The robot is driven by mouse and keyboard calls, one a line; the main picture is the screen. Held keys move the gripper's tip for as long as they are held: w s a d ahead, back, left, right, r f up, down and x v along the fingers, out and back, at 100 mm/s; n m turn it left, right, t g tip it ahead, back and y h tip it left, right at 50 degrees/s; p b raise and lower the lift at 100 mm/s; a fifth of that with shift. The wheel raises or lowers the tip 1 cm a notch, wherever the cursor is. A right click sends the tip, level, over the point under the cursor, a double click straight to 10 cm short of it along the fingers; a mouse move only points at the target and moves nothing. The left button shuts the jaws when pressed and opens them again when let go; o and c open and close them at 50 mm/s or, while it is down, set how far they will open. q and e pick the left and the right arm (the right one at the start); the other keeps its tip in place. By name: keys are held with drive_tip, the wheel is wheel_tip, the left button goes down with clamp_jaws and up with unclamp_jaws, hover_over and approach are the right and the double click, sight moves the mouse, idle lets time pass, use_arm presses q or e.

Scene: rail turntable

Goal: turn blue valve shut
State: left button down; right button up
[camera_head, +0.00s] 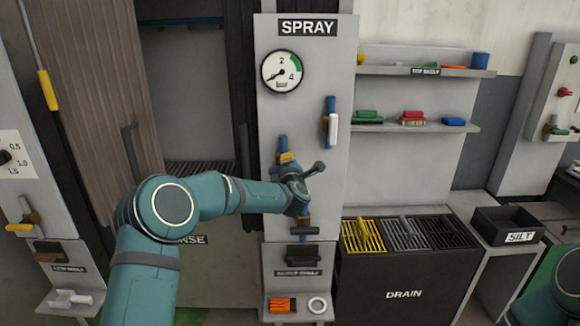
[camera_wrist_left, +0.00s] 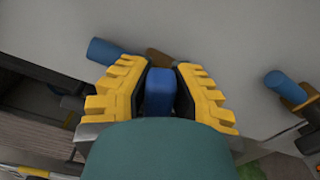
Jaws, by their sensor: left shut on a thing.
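The spray panel (camera_head: 345,60) is an upright grey board with a pressure gauge (camera_head: 282,72) on it. My left gripper (camera_head: 287,157) is at the panel's lower middle, its yellow fingers partly hidden by my wrist. In the left wrist view, its two yellow fingers (camera_wrist_left: 160,85) are shut on a blue handle (camera_wrist_left: 159,92), which lies between them. Blue pipe (camera_head: 283,143) shows just above the gripper in the head view. The rest of the valve's body is hidden. My right gripper is out of view.
A second blue pipe with a white lever (camera_head: 332,128) is up and right of the gripper. The drain box (camera_head: 400,290) and silt bin (camera_head: 508,227) stand to the right. Shelves (camera_head: 425,70) hold small coloured parts. The lower ledge (camera_head: 298,312) holds an orange part and white ring.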

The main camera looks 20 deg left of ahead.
use_arm(q)
drive_tip(key=shift+f+m+b, duration=0.2)
drive_tip(key=shift+f+m, duration=0.1)
drive_tip(key=shift+m, duration=0.6)
drive_tip(key=shift+f+m+b, duration=0.15)
drive_tip(key=shift+f+m, duration=0.1)
drive_tip(key=shift+m, duration=0.65)
drive_tip(key=shift+a, duration=0.1)
drive_tip(key=c, duration=0.8)
unclamp_jaws()
drive_tip(key=shift+a, duration=0.1)
drive_tip(key=shift+r, duration=0.1)
drive_tip(key=v, duration=1.2)
